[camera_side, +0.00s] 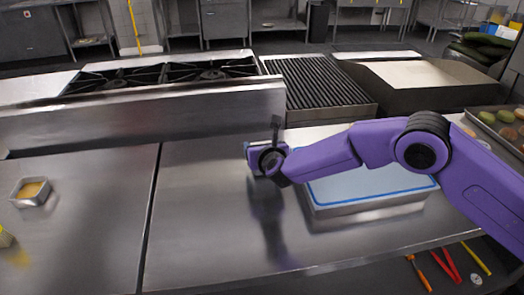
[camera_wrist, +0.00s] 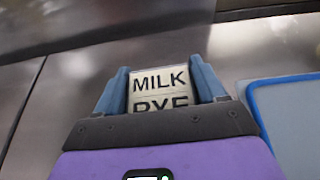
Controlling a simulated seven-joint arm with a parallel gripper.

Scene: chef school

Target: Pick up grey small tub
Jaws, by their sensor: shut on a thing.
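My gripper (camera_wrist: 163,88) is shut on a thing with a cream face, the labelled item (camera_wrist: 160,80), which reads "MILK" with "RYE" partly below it. The blue fingers stand on both sides of it, and its lower part is hidden by my gripper. In the side view my gripper (camera_side: 252,158) is over the middle of the steel counter, left of the blue-edged board, and the held item cannot be made out clearly. A small grey metal tub (camera_side: 31,203) with orange-yellow contents stands on the counter at the far left, well apart from my gripper.
A pale board with a blue edge (camera_side: 374,192) lies right of my gripper, under my arm. A raised steel ledge (camera_side: 140,118) runs behind the counter, with a gas hob and a ribbed grill (camera_side: 315,82) beyond. A yellow thing (camera_side: 4,238) is cut off at left. The front middle is clear.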

